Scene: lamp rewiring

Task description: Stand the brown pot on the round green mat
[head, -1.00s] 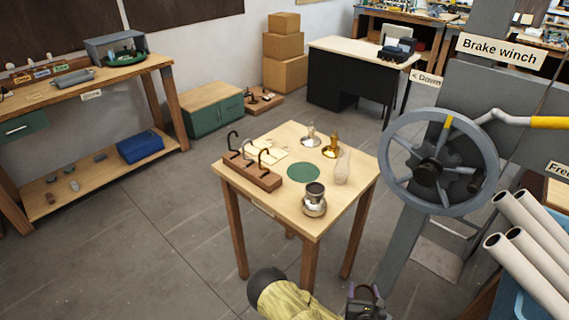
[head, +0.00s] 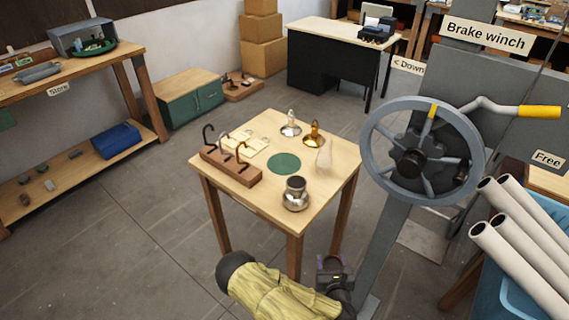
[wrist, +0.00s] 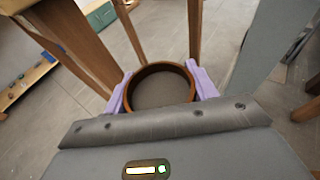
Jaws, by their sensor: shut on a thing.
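The brown pot (wrist: 163,70) is in the wrist view, seen from above as an open round rim between the two lilac fingers of my gripper (wrist: 163,88). The fingers press on it from both sides. In the head view my gripper (head: 334,272) is small and dark, low in front of the small wooden table's near right side, and the pot is hard to make out there. The round green mat (head: 285,163) lies flat and bare near the middle of the table top (head: 250,202).
A silver pot-like piece (head: 295,199) stands on the table's near side. A hook rack (head: 231,168) is left of the mat, a clear glass piece (head: 325,158) right, a brass base (head: 314,136) behind. The winch wheel (head: 422,152) and pipes (head: 515,240) crowd the right.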

